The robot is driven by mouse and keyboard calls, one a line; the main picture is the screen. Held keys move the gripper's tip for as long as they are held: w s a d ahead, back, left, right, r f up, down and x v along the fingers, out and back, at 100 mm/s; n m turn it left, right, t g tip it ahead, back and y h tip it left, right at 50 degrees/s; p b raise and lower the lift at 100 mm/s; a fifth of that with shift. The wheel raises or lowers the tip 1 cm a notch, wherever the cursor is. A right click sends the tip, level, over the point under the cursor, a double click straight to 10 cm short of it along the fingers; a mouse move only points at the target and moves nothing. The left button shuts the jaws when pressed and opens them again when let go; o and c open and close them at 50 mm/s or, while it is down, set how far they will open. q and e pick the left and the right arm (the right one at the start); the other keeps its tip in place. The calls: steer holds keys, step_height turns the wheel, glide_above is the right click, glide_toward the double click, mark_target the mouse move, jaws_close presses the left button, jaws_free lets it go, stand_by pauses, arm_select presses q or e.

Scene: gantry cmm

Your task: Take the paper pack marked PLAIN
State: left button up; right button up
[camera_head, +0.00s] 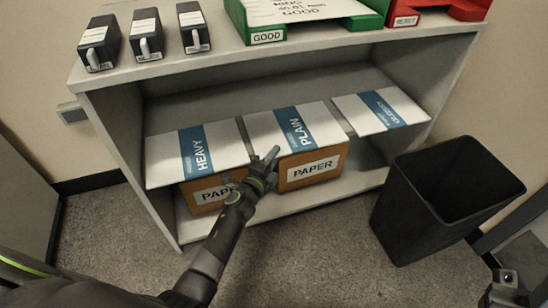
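The pack marked PLAIN (320,133) is white with a blue stripe. It lies flat on an orange-brown box labelled PAPER (335,162), in the middle of the open shelf. A similar pack marked HEAVY (165,160) lies to its left, and one whose label seems to read GLOSSY (352,112) lies to its right. My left gripper (252,168) is at the front left of the PLAIN pack, near the gap beside HEAVY. Its fingers look spread, with nothing visible between them; contact with the pack is unclear. A dark part at the bottom right may be my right wrist; its fingers cannot be made out.
The shelf unit's top (215,48) overhangs the packs. On it stand several dark binders (145,35), a green GOOD tray (268,37) and a red tray (405,20). A black bin (410,215) stands at the right front. Floor before the shelf is clear.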

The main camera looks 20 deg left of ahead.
arm_select(q)
steer(key=shift+c, duration=0.3)
jaws_close()
stand_by(0.3)
